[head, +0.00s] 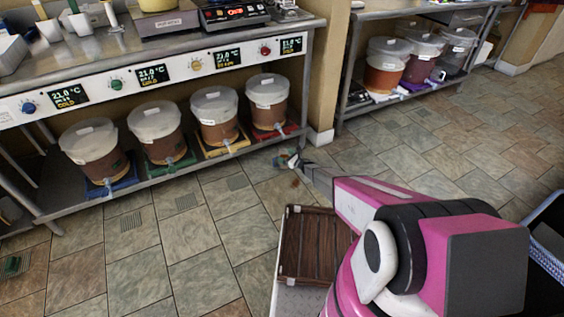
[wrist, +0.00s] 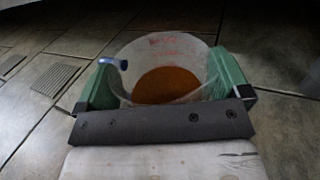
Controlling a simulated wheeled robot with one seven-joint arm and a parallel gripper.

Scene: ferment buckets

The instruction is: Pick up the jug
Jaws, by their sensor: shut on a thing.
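The jug (wrist: 168,48) is a clear, see-through vessel with red markings on its wall and orange-brown liquid inside, seen from above in the wrist view. A small blue part shows at its upper left. My gripper (wrist: 163,82) has its green fingers on the left and right sides of the jug, shut on it. The dark bar of my gripper hides the jug's near lower part.
Several lidded buckets (head: 155,130) with taps stand on coloured mats on the low shelf at left. More buckets (head: 385,65) stand under the right bench. A brown slatted crate (head: 312,245) lies close by. Tiled floor (head: 205,255) is open between.

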